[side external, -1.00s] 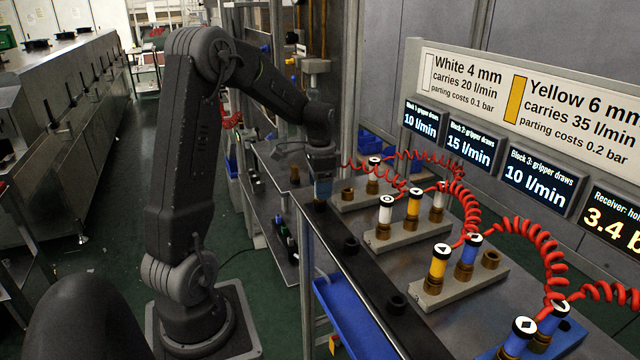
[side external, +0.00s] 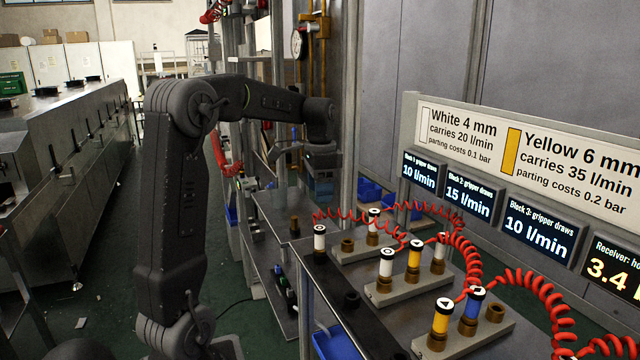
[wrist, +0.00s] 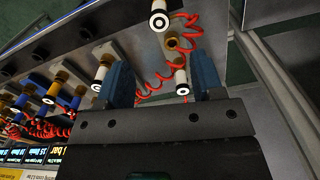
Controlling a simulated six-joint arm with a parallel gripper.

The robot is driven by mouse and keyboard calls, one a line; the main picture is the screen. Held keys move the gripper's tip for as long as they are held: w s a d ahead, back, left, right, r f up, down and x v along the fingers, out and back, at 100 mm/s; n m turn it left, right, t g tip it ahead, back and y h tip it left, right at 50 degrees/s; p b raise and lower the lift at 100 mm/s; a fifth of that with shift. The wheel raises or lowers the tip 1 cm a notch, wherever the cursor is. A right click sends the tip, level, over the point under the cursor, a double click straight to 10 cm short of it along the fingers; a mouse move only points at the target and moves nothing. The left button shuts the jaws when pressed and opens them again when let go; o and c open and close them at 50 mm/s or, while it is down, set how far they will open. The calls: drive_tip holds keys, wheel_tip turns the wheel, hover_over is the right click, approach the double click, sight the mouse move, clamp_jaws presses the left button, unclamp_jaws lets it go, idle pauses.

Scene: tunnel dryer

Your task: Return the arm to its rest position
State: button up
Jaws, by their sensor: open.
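My gripper (side external: 320,188) hangs at the end of my raised arm, above the far end of the dark rail. Its blue fingers are apart with nothing held between them, as the wrist view (wrist: 162,82) also shows. A white fitting with a ringed top (side external: 319,243) stands upright in the dark rail (side external: 368,334), below and clear of the fingers. It also shows in the wrist view (wrist: 159,21).
Blocks to the right carry white (side external: 387,268), yellow (side external: 414,256) and blue (side external: 472,308) fittings. Coiled red hoses (side external: 466,225) run above them. A sign board (side external: 480,140) and display screens (side external: 471,185) stand behind. A floor aisle (side external: 105,270) lies left of my arm.

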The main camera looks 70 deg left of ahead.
drive_tip(key=shift+r, duration=0.6)
drive_tip(key=shift+d, duration=0.1)
drive_tip(key=s+d+r+t+y, duration=0.1)
drive_tip(key=s+d+t, duration=0.25)
drive_tip(key=d, duration=1.25)
drive_tip(key=s+d+f+n+t+h, duration=0.1)
drive_tip(key=s+d+f, duration=0.3)
drive_tip(key=s+d, duration=0.5)
drive_tip(key=shift+s+d+n+t, duration=0.15)
drive_tip(key=shift+d+n+t, duration=0.35)
drive_tip(key=shift+d, duration=0.35)
